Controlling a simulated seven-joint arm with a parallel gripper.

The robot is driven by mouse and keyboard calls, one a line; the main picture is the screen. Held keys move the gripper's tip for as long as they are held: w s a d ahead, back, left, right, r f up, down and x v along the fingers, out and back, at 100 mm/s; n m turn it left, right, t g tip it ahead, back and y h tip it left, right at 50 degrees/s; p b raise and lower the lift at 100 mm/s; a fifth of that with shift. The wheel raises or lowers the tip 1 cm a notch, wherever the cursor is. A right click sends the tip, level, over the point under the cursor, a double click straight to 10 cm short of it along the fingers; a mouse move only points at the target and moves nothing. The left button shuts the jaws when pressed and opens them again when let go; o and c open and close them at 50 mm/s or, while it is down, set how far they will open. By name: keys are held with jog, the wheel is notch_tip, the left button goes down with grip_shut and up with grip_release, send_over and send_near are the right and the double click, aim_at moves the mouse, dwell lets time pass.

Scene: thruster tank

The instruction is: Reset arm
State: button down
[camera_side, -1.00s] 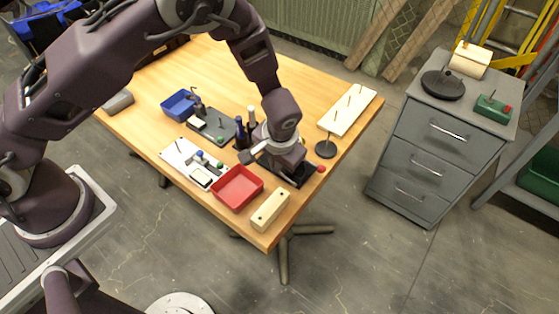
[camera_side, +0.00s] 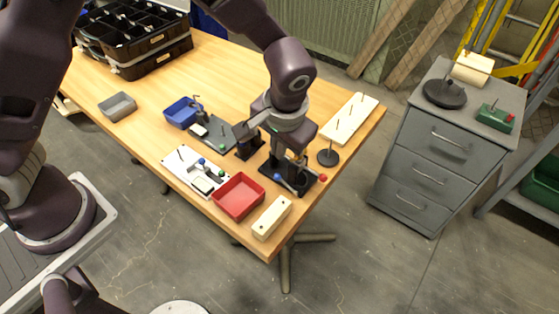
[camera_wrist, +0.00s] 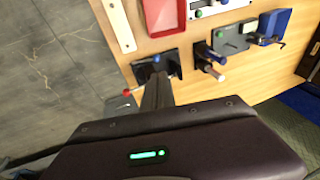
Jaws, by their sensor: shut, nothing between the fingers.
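My gripper (camera_side: 292,160) is above the black fixture (camera_side: 306,183) near the table's right part. It is shut with nothing held, and its narrow fingers (camera_wrist: 157,92) point at the fixture in the wrist view. The fixture also shows in the wrist view (camera_wrist: 172,58), with a blue knob (camera_wrist: 157,58) and a red ball knob (camera_wrist: 127,92). The gripper and fingers hide part of the fixture. I cannot tell the exact gap between the fingertips and the fixture.
A red tray (camera_side: 239,196) and a cream block (camera_side: 271,217) lie at the front. A white pegboard (camera_side: 349,118) and a black peg stand (camera_side: 328,157) are to the right. Blue bin (camera_side: 182,112), grey bin (camera_side: 117,106) and black case (camera_side: 136,38) stand left. The table's back middle is clear.

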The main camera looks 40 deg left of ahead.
jog(key=s+a+r+h, duration=0.1)
jog(key=s+a+r, duration=0.2)
jog(key=r, duration=0.3)
jog(key=s+a+r+t+h, duration=0.1)
jog(key=s+a+r, duration=0.2)
jog(key=r, duration=0.3)
jog(key=s+a+r+h, duration=0.1)
jog(key=s+a+r, duration=0.25)
jog(key=r, duration=0.25)
jog(key=s+a+r+t, duration=0.2)
jog(key=s+a, duration=0.1)
jog(key=s, duration=0.9)
jog(key=shift+s+a+r, duration=0.2)
jog(key=shift+s+a, duration=0.05)
jog(key=shift+s, duration=0.05)
